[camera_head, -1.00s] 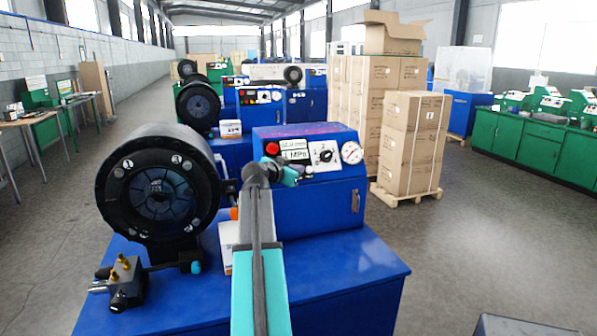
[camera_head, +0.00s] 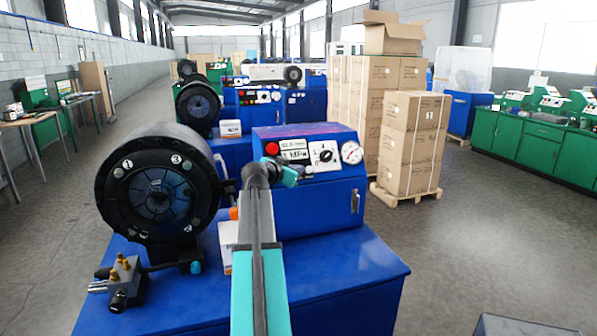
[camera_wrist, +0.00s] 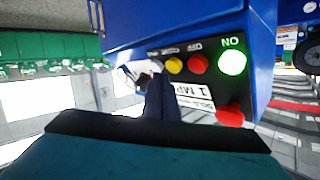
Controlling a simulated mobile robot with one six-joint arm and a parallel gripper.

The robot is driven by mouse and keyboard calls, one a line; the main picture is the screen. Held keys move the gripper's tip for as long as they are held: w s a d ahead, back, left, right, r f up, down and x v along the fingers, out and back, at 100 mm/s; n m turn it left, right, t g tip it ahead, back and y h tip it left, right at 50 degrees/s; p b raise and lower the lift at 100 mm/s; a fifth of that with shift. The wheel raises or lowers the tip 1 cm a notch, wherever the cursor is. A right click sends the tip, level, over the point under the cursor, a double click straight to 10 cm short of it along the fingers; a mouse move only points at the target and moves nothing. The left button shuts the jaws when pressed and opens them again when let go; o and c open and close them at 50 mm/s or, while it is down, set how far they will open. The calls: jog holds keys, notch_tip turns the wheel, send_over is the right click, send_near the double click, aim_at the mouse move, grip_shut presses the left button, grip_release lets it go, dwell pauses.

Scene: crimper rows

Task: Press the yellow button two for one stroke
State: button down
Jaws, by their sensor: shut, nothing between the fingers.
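The blue control box (camera_head: 330,205) stands on the blue bench. In the wrist view, its upside-down panel has a yellow button (camera_wrist: 174,66) beside a red button (camera_wrist: 197,64) and a lit green ON button (camera_wrist: 232,62). My gripper (camera_wrist: 158,78) is shut and empty, its dark fingers pointing at the panel just left of and below the yellow button. The fingers hide part of the panel there; I cannot tell whether they touch it. In the head view, my gripper (camera_head: 292,174) is at the panel's lower front and my wrist covers the lower left part.
A red mushroom button (camera_head: 272,148), a dial (camera_head: 323,155) and a gauge (camera_head: 351,152) are on the panel. The black round crimper head (camera_head: 158,190) stands to the left. Stacked cartons (camera_head: 412,145) on a pallet stand behind right.

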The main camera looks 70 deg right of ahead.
jog(key=shift+w+d+f+b, duration=0.45)
jog(key=shift+d+f+b, duration=0.1)
jog(key=shift+b, duration=0.7)
dwell(1.2)
dwell(0.5)
jog(key=shift+s+a+r, duration=0.5)
jog(key=shift+a, duration=0.05)
jog(key=shift+a+r, duration=0.1)
jog(key=shift+s+a+r+p, duration=0.4)
jog(key=shift+s+a+r, duration=0.9)
jog(key=shift+a, duration=0.25)
